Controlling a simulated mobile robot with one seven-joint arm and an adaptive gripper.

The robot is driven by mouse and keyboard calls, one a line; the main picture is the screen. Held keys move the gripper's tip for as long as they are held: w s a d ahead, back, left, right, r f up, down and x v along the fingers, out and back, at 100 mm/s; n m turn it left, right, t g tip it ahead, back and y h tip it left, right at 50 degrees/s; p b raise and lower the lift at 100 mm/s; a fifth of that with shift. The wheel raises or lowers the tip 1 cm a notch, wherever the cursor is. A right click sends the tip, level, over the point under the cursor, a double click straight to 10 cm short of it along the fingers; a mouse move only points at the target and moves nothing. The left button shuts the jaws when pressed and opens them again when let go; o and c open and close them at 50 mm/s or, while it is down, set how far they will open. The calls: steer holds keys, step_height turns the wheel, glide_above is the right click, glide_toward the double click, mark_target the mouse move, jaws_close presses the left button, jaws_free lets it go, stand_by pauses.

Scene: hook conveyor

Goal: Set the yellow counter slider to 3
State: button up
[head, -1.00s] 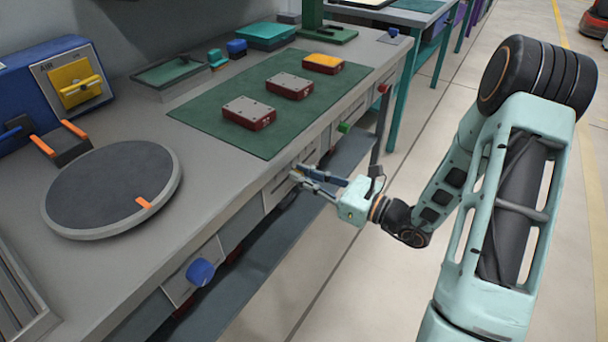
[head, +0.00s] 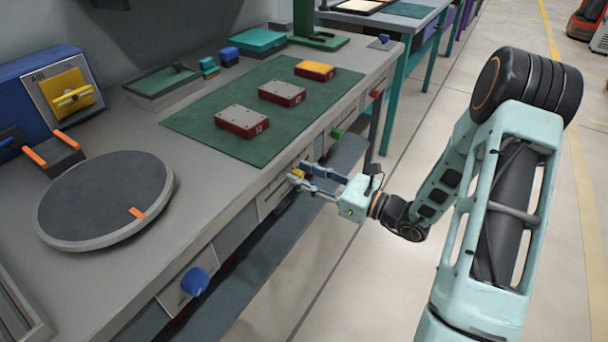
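The yellow slider knob (head: 298,174) sits low on a light panel (head: 271,195) in the front face of the workbench, below the green mat. My gripper (head: 297,173) is at this panel, with its fingers spread and the yellow knob showing between or just beyond the tips. I cannot tell whether a finger touches the knob. The scale marks and numbers on the panel are too small to read, so the slider's setting does not show.
A blue knob (head: 195,281) sticks out of the bench front to the left, and green (head: 337,133) and red (head: 376,93) controls to the right. A dark lower shelf (head: 262,255) runs under the bench.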

steer(key=v, duration=1.2)
stand_by(0.3)
